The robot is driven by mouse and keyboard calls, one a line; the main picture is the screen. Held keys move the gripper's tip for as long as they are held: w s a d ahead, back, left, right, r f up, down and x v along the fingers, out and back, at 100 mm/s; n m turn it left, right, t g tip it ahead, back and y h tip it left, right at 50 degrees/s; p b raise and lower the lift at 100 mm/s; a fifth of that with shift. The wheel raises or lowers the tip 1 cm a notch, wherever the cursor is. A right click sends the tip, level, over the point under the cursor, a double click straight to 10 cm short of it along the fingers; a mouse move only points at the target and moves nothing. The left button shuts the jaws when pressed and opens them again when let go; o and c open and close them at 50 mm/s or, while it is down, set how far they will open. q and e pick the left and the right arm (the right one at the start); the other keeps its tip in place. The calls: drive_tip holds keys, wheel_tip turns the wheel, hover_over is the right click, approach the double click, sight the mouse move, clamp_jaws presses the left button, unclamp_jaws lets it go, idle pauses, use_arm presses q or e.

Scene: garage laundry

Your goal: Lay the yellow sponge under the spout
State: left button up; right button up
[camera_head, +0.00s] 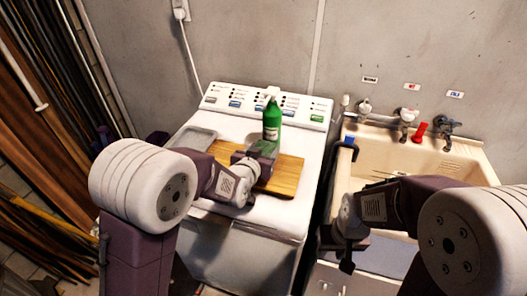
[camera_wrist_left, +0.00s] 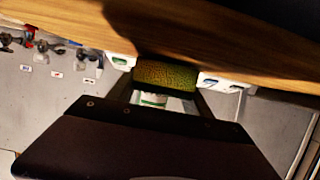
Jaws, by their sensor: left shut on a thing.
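The yellow-green sponge (camera_wrist_left: 166,75) is pinched between the fingers of my left gripper (camera_wrist_left: 165,82) in the left wrist view. In the head view my left gripper (camera_head: 262,152) is over the wooden board (camera_head: 285,176), just in front of the green bottle (camera_head: 272,122) with a white pump top (camera_head: 271,92). The sponge is hard to make out there. The bottle's white label (camera_wrist_left: 153,99) shows just beyond the sponge in the wrist view. My right gripper (camera_head: 347,256) hangs in front of the sink; its fingers are too dark to read.
The board lies on a white washing machine (camera_head: 222,218) with a control panel behind it. The beige sink (camera_head: 375,148) with several taps, one with a red handle (camera_head: 420,132), stands at the right.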

use_arm(q)
drive_tip(key=shift+f, duration=0.3)
drive_tip(key=o, duration=1.4)
drive_tip(key=shift+c, duration=0.2)
drive_tip(key=v, duration=0.9)
drive_tip(key=shift+r, duration=0.1)
